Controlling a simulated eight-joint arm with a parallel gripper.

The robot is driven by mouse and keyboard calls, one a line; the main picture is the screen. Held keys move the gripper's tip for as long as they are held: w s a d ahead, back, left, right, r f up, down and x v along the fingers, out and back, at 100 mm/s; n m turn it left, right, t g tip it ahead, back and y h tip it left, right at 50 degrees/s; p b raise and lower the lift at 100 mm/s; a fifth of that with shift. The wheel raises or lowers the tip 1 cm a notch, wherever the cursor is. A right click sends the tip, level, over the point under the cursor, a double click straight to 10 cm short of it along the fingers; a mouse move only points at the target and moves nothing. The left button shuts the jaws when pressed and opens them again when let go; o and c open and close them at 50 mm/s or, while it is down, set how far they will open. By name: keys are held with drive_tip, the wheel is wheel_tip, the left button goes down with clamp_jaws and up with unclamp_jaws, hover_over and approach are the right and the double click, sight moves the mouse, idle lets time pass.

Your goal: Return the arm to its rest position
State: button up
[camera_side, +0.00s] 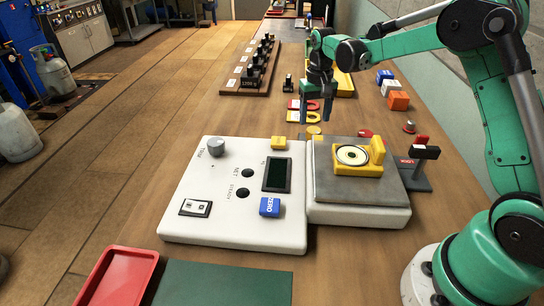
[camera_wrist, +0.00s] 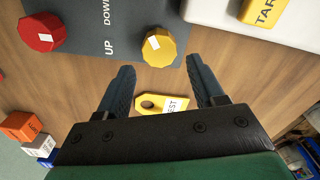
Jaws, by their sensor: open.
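My gripper (camera_side: 318,106) is open and empty, pointing down above the table behind the scale. In the wrist view its two dark fingers (camera_wrist: 165,88) stand apart. Between and below them lies a yellow tag (camera_wrist: 150,103) with partly hidden lettering. The white scale (camera_side: 357,213) has a grey plate bearing a yellow holder (camera_side: 345,172) with a round disc. To its left is the white control panel (camera_side: 225,222) with a dark display, a knob and a blue ZERO button (camera_side: 270,206).
Orange (camera_side: 398,101), white and blue blocks stand at the back right. A wooden rack (camera_side: 250,75) of dark weights is at the back left. A red tray (camera_side: 118,278) and green mat (camera_side: 222,284) lie in front.

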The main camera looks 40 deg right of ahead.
wheel_tip(320, 180, up, 2)
drive_tip(key=shift+r, duration=0.1)
drive_tip(key=shift+s+a+r, duration=0.15)
drive_tip(key=shift+a+r, duration=0.1)
drive_tip(key=s+a+r+n+t, duration=0.1)
drive_tip(key=s+a+t, duration=0.1)
drive_tip(key=s+a, duration=0.1)
drive_tip(key=s+a+r+n+t, duration=0.2)
drive_tip(key=s+a, duration=0.2)
drive_tip(key=s, duration=0.2)
drive_tip(key=s+a+r+n+t, duration=0.1)
drive_tip(key=s+a+r+t, duration=0.1)
drive_tip(key=s+a, duration=0.1)
drive_tip(key=shift+s+a+r+n+t, duration=0.15)
drive_tip(key=shift+s+n+t, duration=0.05)
drive_tip(key=shift+s, duration=0.15)
drive_tip(key=shift+s+a+r+n+t, duration=0.1)
drive_tip(key=shift+s+a+n+t, duration=0.1)
drive_tip(key=shift+s, duration=0.1)
drive_tip(key=shift+s+a+f, duration=0.15)
drive_tip(key=shift+s+f, duration=0.1)
drive_tip(key=shift+s, duration=0.1)
